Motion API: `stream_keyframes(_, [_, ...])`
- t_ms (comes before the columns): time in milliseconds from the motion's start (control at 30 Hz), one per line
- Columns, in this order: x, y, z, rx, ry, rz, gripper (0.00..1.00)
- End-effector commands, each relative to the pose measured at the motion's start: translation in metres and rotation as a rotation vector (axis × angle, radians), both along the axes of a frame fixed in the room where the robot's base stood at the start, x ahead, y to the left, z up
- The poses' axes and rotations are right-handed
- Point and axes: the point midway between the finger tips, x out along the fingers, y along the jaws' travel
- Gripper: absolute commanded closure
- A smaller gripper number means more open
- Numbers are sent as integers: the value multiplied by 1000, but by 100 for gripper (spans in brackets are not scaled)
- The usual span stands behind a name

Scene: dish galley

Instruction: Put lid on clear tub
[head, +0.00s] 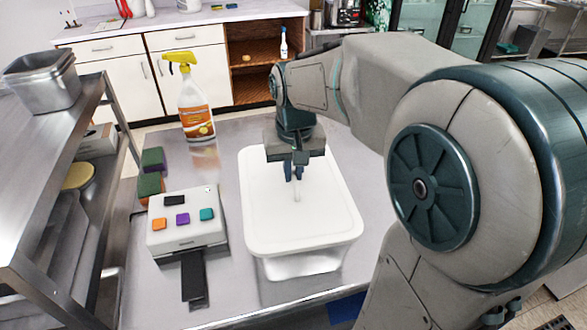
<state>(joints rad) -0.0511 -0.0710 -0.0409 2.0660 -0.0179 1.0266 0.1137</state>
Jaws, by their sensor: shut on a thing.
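The white rectangular lid (265,215) lies over the clear tub (300,266) on the metal table. The tub's pale front wall shows below the lid's front edge, and the lid hides the rest of it. My gripper (294,176) points down at the middle of the lid, with its dark blue fingers shut on the lid's thin raised grip. The lid looks about level and roughly lined up with the tub. I cannot tell whether its rim touches the tub all round.
A white box with coloured buttons (187,225) stands close left of the tub. A yellow-topped spray bottle (196,112) stands behind, with sponges (151,185) at the table's left edge. A metal shelf (50,150) stands at the left. Bare table (225,140) lies behind the tub.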

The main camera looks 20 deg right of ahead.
Motion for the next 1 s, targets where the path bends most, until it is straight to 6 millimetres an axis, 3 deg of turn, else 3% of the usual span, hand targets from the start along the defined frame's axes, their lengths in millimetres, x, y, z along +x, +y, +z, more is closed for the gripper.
stream_keyframes(1000, [0, 0, -10, 0, 0, 0, 100])
